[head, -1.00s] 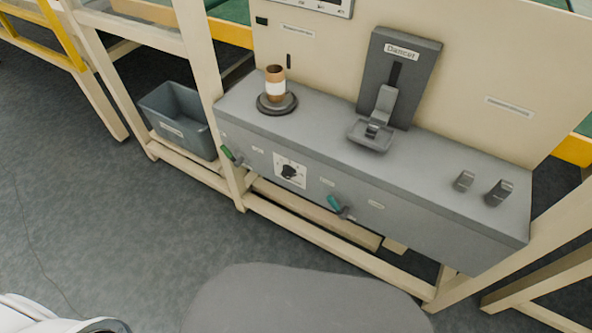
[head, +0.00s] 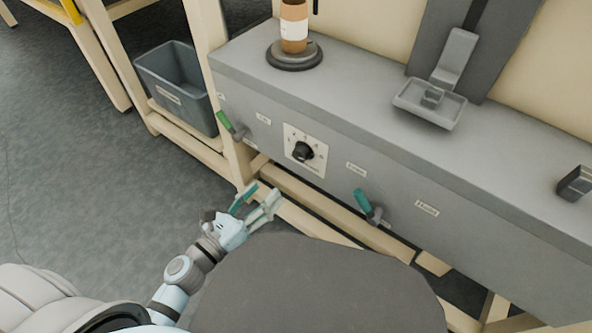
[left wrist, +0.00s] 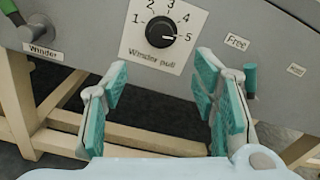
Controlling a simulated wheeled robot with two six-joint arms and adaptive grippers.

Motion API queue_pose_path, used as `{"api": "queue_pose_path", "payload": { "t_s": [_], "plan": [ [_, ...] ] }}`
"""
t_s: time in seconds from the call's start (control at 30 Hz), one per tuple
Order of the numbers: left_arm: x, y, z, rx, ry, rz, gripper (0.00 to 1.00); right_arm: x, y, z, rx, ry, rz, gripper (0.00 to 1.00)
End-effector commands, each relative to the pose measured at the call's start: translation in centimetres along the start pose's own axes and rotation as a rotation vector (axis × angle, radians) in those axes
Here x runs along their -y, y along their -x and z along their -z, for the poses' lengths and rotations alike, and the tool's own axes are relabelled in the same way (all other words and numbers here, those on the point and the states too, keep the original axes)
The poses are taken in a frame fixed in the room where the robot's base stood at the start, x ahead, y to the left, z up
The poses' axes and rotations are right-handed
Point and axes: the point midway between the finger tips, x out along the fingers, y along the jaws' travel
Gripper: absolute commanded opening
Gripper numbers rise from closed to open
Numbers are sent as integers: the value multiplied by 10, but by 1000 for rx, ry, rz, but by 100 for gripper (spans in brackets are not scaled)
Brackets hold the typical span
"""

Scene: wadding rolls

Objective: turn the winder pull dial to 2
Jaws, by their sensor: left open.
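The winder pull dial (head: 303,152) is a black knob on a white plate on the front of the grey machine. In the left wrist view the dial (left wrist: 160,32) has numbers 1 to 5 around it, and its light mark appears to point right, toward 5. My left gripper (head: 263,190) is open and empty, below and to the left of the dial and apart from it. In the left wrist view its teal-padded fingers stand apart below the dial plate. My right gripper is not in view.
A green-handled lever (head: 226,123) sits left of the dial and a teal-handled lever (head: 364,202) to its right. A brown roll (head: 293,28) stands on a round base on top. A grey bin (head: 180,85) stands at left. Wooden rails run below the machine.

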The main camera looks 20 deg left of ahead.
Motion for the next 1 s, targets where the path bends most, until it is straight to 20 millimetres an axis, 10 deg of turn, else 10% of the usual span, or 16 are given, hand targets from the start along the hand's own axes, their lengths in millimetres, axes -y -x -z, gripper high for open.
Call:
{"api": "queue_pose_path", "payload": {
  "t_s": [0.43, 0.83, 1.0],
  "plan": [
    [1, -116, -3, 0, 11, -2, 53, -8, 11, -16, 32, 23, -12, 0],
    [1, -131, -3, -2, 12, -3, 53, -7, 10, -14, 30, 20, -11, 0],
    [1, -130, -3, -2, 12, -3, 26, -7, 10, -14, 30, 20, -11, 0]
  ]
}}
